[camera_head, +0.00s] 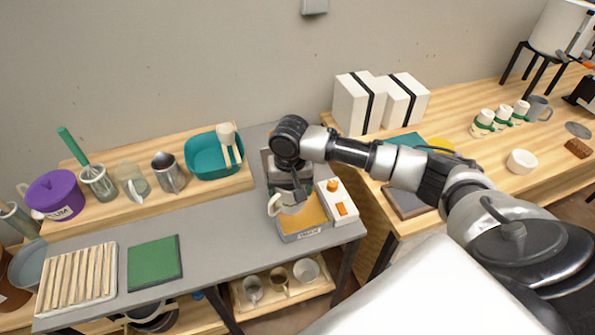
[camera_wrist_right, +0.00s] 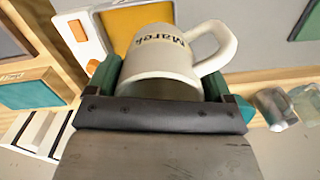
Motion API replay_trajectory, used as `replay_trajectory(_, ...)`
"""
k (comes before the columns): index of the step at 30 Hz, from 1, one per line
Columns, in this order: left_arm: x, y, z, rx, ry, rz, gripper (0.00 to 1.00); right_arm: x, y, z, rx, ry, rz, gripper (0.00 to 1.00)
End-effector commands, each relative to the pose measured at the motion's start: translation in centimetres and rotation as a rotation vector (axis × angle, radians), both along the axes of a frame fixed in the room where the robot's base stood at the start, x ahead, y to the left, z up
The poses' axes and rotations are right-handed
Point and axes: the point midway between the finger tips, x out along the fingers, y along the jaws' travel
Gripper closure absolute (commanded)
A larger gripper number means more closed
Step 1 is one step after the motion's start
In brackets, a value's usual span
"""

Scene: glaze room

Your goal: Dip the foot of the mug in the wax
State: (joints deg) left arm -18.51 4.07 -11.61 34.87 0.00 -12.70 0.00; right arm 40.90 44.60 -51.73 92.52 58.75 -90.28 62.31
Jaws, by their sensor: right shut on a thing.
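A cream mug (camera_head: 291,205) is held in my right gripper (camera_head: 299,191), over the wax pan (camera_head: 299,236). In the right wrist view the mug (camera_wrist_right: 158,62) shows dark lettering and its handle to the right, between the two green-padded fingers (camera_wrist_right: 162,88). The wax pan is a low grey tray with orange-yellow wax (camera_head: 316,212) and a label on its front. The wax also shows behind the mug in the right wrist view (camera_wrist_right: 140,22). I cannot tell whether the mug's foot touches the wax. My left gripper is not in view.
A white control box (camera_head: 338,187) with orange knobs adjoins the pan's right. A teal basin (camera_head: 204,160) and a green mat (camera_head: 154,264) lie to the left. A slatted rack (camera_head: 78,276) is at far left. Several mugs stand on the shelf (camera_head: 283,302) below.

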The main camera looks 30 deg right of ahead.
Motion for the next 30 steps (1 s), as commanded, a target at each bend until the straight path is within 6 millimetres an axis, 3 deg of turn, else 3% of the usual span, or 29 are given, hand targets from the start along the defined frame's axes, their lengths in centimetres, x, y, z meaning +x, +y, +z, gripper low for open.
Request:
replay_trajectory(3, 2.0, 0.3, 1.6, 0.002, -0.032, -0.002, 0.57, 1.6, -2.9, -0.8, -0.014, -0.001, -0.096, 0.55)
replay_trajectory(9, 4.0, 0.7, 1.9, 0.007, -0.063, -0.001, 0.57, 2.4, -4.8, -2.1, -0.026, -0.004, -0.151, 0.55)
replay_trajectory(21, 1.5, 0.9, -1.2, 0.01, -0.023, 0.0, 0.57, 2.4, -4.8, -4.4, -0.027, -0.005, -0.151, 0.55)
replay_trajectory(30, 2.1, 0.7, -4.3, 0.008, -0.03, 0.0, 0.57, 2.4, -4.8, -6.8, -0.027, -0.006, -0.149, 0.55)
